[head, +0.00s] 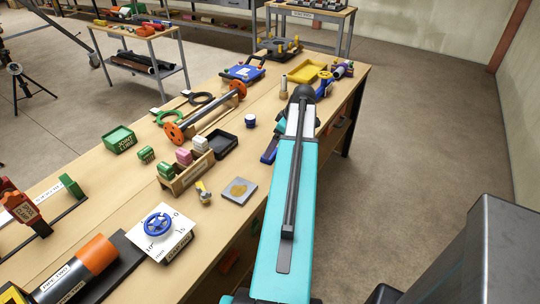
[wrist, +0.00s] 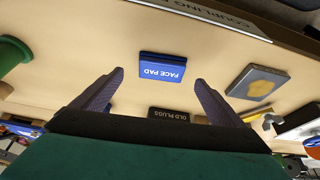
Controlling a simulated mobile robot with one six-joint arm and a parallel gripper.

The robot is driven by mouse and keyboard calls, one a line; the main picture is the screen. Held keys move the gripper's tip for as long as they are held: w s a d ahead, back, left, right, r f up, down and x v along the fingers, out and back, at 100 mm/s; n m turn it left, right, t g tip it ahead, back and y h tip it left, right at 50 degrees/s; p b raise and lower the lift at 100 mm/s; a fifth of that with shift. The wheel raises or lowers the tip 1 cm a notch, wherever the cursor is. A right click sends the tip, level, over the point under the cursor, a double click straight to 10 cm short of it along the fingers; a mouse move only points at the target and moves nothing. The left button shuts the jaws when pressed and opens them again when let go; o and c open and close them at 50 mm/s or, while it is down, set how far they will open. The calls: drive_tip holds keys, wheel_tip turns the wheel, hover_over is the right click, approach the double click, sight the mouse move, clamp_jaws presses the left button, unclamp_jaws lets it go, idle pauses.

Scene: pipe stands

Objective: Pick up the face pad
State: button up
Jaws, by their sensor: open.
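The face pad (wrist: 162,68) is a small blue block with white lettering, upside down in the wrist view. It lies on the wooden bench top just beyond my fingertips, roughly centred between them. My gripper (wrist: 160,80) is open, its two dark fingers spread wide with nothing between them. The pad's whole labelled side shows, and the fingers do not appear to touch it. In the head view my teal arm reaches over the bench's right side and covers much of the gripper area. A blue piece shows beside the arm there; I cannot tell whether it is the pad.
A grey plate with a yellow patch (wrist: 258,82) lies to the pad's right in the wrist view. A dark "old plugs" label (wrist: 169,114) shows nearer my gripper. A coupling rack (head: 187,178) and a black tray (head: 222,145) stand left of my arm in the head view.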

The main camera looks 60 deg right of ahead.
drive_tip(key=shift+p+x, duration=0.75)
drive_tip(key=shift+x, duration=1.7)
drive_tip(key=shift+s+a, duration=0.1)
drive_tip(key=c, duration=1.1)
drive_tip(key=shift+c, duration=0.2)
drive_tip(key=shift+r, duration=0.1)
drive_tip(key=shift+r+b, duration=0.6)
drive_tip(key=shift+r, duration=0.8)
drive_tip(key=shift+s+a+r, duration=0.1)
drive_tip(key=shift+s+r, duration=0.05)
drive_tip(key=shift+s, duration=0.15)
drive_tip(key=s+a+b, duration=0.1)
drive_tip(key=s+a, duration=0.1)
drive_tip(key=s, duration=0.5)
drive_tip(key=s+a+r+b, duration=0.1)
drive_tip(key=s+a+b, duration=0.1)
drive_tip(key=s, duration=0.5)
drive_tip(key=shift+s+a+r, duration=0.3)
drive_tip(key=shift+a, duration=0.3)
